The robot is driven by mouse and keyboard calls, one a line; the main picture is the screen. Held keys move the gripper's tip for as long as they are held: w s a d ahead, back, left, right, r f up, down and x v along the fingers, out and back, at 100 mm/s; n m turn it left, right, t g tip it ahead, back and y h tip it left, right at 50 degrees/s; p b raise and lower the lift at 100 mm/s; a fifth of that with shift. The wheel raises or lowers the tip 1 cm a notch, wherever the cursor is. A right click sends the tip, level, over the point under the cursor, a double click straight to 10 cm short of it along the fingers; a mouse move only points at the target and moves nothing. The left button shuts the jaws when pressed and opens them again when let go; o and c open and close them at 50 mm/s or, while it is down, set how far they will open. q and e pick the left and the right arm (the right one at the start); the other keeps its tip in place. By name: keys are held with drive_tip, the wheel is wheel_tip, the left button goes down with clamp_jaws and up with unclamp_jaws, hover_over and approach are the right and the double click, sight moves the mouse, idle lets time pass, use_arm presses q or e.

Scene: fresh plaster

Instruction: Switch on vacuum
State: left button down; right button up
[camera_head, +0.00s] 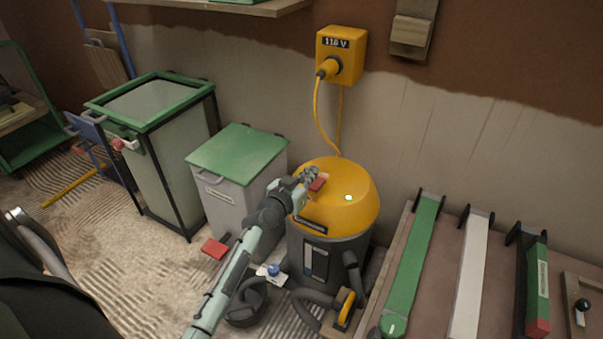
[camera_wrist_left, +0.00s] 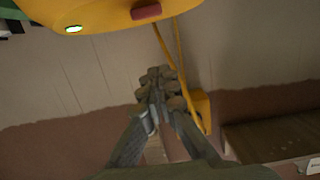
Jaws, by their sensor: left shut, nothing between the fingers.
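The vacuum (camera_head: 360,212) stands on the floor against the wall, with a yellow domed lid and a grey body. A red switch (camera_head: 319,183) sits on the lid's left side, and a small lamp (camera_head: 348,197) on the lid glows pale green. My left gripper (camera_head: 309,175) is shut and empty, right beside the switch in the head view; contact cannot be told. In the left wrist view the shut fingers (camera_wrist_left: 160,84) appear below the red switch (camera_wrist_left: 146,12), with a visible gap in the picture. The lit lamp (camera_wrist_left: 74,29) shows there too. My right gripper is not in view.
A yellow 110 V socket box (camera_head: 341,55) on the wall holds the vacuum's plug and cable. A green-lidded bin (camera_head: 238,150) stands left of the vacuum. A bench with levels (camera_head: 410,260) is on the right. A hose (camera_head: 310,306) lies in front.

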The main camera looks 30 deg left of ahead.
use_arm(q)
drive_tip(key=s, duration=0.1)
drive_tip(key=s+r, duration=0.1)
drive_tip(key=s, duration=0.1)
drive_tip(key=s+r, duration=0.1)
drive_tip(key=shift+s+d, duration=0.15)
drive_tip(key=shift+s, duration=0.25)
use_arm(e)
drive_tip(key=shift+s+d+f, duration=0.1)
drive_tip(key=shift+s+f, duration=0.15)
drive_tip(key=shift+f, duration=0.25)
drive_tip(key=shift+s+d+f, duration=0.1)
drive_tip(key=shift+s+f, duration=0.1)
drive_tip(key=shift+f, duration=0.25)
use_arm(q)
drive_tip(key=s+d+f+m+g+h, duration=0.1)
drive_tip(key=s+d+f+g, duration=0.2)
drive_tip(key=s+f, duration=0.3)
drive_tip(key=s+d+f+m+g+h, duration=0.1)
drive_tip(key=s+d+f+g, duration=0.2)
drive_tip(key=f, duration=0.6)
drive_tip(key=s+f+g+y, duration=0.1)
drive_tip(key=s+f+g, duration=0.2)
drive_tip(key=s+f, duration=0.3)
drive_tip(key=s+f+g+y, duration=0.1)
drive_tip(key=s+f+g, duration=0.3)
drive_tip(key=s, duration=1)
wheel_tip(320, 180, down, 3)
drive_tip(key=shift+r, duration=0.1)
